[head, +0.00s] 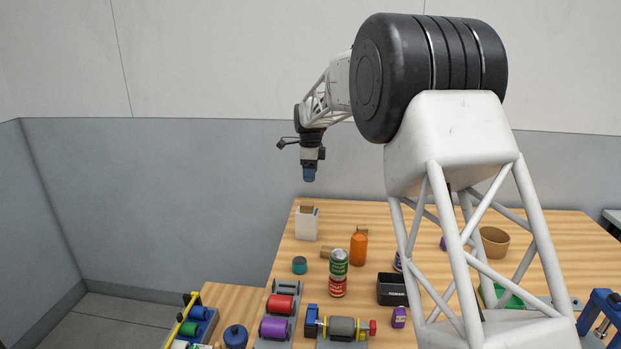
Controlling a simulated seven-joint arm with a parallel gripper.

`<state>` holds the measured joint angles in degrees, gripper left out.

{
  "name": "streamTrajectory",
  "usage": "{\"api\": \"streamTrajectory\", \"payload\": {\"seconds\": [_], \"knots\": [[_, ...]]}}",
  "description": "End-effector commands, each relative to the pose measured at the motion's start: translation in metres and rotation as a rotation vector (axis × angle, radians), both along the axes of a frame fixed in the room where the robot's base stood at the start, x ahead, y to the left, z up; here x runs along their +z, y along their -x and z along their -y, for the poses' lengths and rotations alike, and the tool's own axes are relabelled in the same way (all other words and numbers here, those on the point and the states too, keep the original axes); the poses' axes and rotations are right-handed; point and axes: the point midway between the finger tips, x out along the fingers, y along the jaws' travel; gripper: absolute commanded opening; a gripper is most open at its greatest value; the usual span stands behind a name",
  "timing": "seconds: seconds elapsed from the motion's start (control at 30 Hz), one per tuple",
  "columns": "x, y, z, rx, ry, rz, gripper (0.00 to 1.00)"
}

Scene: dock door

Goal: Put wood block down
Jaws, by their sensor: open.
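My gripper (309,172) points straight down high above the far left part of the wooden table (430,226). Its blue fingertips are small in view, and I see nothing held in them; it is open. Below it stands a white box (306,226) with a brown, wood-coloured patch at its top, which may be a block inside or the box's inner side. A small wood-coloured piece (326,252) lies left of the stacked cans, partly hidden. Another brown piece (362,229) shows behind the orange bottle. I cannot tell which is the wood block.
An orange bottle (358,249), a green can (339,262) on a red can (337,287), and a teal-lidded jar (299,265) stand mid-table. A black bin (391,289) and brown bowl (494,241) are further right. Coloured rollers (282,305) line the front. My arm hides part of the table.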

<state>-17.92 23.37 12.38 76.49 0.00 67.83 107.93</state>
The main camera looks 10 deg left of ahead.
Motion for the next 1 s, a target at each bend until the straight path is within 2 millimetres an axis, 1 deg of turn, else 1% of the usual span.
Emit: {"api": "streamTrajectory", "payload": {"seconds": [0.8, 0.93, 1.0], "knots": [[0.0009, 0.0004, 0.0004, 0.001, 0.000, 0.000, 0.61], [0.0049, 0.0041, 0.0044, 0.012, -0.001, 0.003, 0.61], [0.0099, 0.0085, 0.0090, 0.025, -0.002, 0.006, 0.61]]}}
